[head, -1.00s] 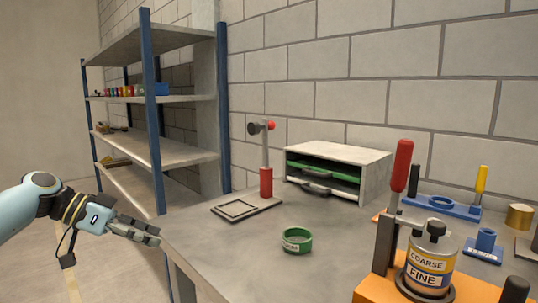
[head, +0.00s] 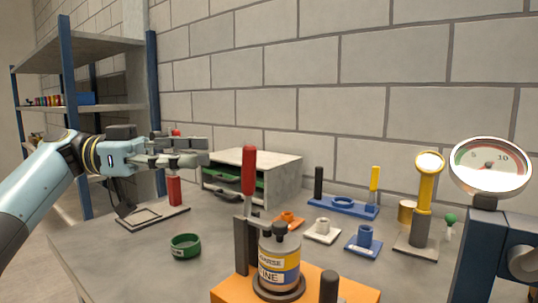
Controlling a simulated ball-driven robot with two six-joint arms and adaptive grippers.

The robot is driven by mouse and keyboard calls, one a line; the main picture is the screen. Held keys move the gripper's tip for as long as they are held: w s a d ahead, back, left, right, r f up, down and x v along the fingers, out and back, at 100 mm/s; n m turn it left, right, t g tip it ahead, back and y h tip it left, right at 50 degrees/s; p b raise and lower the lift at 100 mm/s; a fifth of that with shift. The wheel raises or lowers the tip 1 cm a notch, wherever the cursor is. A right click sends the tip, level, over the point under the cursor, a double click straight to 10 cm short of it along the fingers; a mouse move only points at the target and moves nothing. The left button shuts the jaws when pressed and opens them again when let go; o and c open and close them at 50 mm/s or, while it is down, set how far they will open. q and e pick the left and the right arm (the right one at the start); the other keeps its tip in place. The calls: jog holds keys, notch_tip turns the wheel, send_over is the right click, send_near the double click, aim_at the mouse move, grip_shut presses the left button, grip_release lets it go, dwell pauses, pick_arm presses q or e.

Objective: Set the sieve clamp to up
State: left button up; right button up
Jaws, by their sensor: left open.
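The clamp (head: 246,215) stands on an orange base (head: 230,292) at the front of the bench, with its red handle (head: 249,171) pointing nearly straight up. Next to it on the base sits a sieve jar (head: 279,262) with grey, yellow and blue bands and a black knob on top. My left gripper (head: 203,151) is open and empty, fingers pointing right. In the picture it is to the left of the red handle and apart from it. My right gripper is not in view.
A drawer box (head: 275,173) stands behind. Right are a blue holder (head: 342,207), small blocks, a yellow-handled stand (head: 423,205) and a gauge (head: 489,168). The bench front left is clear.

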aim_at(249, 188)
pick_arm(q)
jog(key=d+p, duration=0.2)
jog(key=d, duration=0.7)
jog(key=shift+s+d, duration=0.2)
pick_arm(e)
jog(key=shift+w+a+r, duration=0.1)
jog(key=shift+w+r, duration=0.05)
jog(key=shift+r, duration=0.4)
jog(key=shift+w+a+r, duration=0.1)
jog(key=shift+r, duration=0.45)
pick_arm(q)
grip_shut()
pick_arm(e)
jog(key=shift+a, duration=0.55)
